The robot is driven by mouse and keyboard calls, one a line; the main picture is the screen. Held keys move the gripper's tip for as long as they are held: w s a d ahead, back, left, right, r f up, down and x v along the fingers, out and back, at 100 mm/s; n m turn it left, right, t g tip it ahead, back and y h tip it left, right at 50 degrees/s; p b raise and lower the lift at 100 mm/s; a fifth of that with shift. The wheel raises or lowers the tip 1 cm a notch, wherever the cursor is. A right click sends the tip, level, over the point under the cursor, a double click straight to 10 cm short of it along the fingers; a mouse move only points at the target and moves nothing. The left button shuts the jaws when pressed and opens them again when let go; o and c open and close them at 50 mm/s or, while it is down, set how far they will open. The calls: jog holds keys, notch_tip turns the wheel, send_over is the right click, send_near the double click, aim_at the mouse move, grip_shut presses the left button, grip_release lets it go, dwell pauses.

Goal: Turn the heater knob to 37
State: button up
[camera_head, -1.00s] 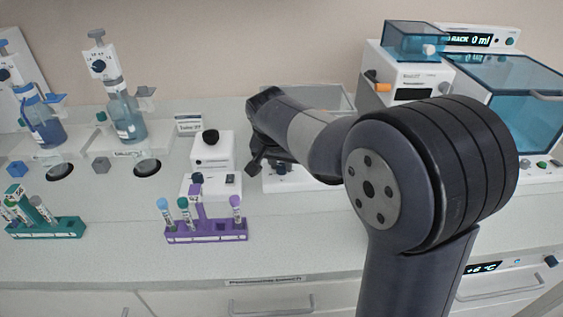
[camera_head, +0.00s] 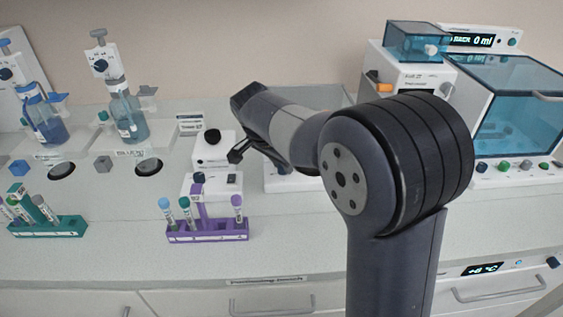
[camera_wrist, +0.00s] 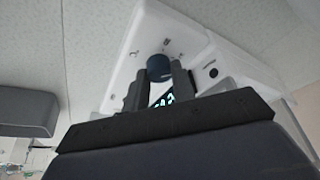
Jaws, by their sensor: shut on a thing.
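The heater knob (camera_wrist: 159,67) is a short dark blue cylinder on a white panel with small marks around it, in the wrist view. The white heater housing (camera_wrist: 192,47) spreads around it. My gripper (camera_wrist: 160,78) has its two dark fingers on either side of the knob, shut on it. A display (camera_wrist: 163,101) with pale green digits shows partly between the fingers; its number cannot be read. In the head view my forearm covers most of a white unit (camera_head: 288,184), seemingly the heater, and the knob grip is hidden there.
A purple tube rack (camera_head: 207,237) and a green rack (camera_head: 47,228) stand in front on the bench. A small white device (camera_head: 211,185) is left of my arm. Bottle dispensers (camera_head: 125,118) stand at left, a blue-lidded machine (camera_head: 520,105) at right.

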jog(key=o, duration=1)
jog(key=v, duration=1.1)
jog(key=shift+p, duration=0.3)
jog(key=shift+f, duration=0.2)
jog(key=x, duration=1)
jog(key=shift+w+d+f+b, duration=0.15)
jog(key=shift+f+b, duration=0.1)
jog(key=shift+b, duration=0.05)
jog(key=shift+r, duration=0.1)
